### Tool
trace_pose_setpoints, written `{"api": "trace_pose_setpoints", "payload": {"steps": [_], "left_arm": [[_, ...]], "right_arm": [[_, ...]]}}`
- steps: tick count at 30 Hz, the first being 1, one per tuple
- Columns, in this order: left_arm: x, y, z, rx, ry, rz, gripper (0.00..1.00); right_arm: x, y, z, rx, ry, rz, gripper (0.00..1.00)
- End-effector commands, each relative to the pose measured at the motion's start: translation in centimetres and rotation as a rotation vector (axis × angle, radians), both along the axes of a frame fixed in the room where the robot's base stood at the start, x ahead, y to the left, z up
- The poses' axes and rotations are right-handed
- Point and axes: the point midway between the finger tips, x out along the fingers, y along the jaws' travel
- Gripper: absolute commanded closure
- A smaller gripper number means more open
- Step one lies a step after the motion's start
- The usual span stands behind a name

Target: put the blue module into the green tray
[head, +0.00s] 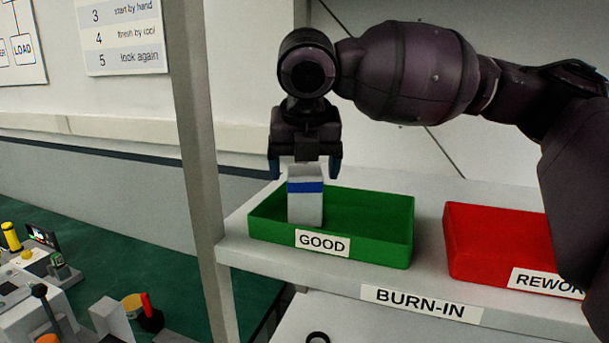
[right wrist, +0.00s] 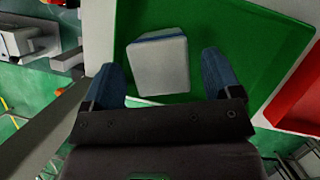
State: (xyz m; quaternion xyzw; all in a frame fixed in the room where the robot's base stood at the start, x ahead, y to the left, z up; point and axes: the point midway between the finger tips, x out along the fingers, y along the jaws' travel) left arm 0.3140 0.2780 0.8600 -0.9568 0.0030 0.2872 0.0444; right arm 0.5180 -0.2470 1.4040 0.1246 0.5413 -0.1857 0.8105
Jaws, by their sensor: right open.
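The module is a light grey block (head: 305,205) with a blue band near its top. It stands upright inside the green tray (head: 380,253), at the tray's left part, behind the GOOD label. In the right wrist view the module (right wrist: 158,66) shows from above, with the green tray floor (right wrist: 225,30) around it. My right gripper (head: 304,168) is open above the module, its blue fingertips on either side of the module's top. In the right wrist view the fingers (right wrist: 168,80) stand apart from the module, with gaps on both sides. My left gripper is not in view.
A red tray (head: 490,240) labelled REWORK stands to the right on the same BURN-IN shelf (head: 350,285). A grey shelf post (head: 196,150) rises left of the green tray. A green bench with several devices lies at the lower left.

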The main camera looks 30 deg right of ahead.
Motion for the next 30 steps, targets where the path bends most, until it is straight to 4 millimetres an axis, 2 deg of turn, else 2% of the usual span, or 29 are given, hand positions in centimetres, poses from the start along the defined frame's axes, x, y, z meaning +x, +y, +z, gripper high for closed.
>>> {"api": "trace_pose_setpoints", "payload": {"steps": [9, 15, 21, 30], "left_arm": [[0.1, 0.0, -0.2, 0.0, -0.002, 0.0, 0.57], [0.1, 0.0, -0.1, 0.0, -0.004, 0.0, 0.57], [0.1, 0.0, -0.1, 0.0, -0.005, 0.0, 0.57], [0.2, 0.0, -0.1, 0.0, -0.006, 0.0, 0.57]], "right_arm": [[-2.1, 1.1, 5.8, 0.001, -0.003, 0.002, 0.16], [-3.1, 1.5, 8.3, 0.001, 0.0, 0.0, 0.16], [-3.5, 1.7, 9.3, 0.0, 0.001, 0.002, 0.16], [-3.5, 1.7, 9.3, 0.0, 0.001, 0.001, 0.16]]}}
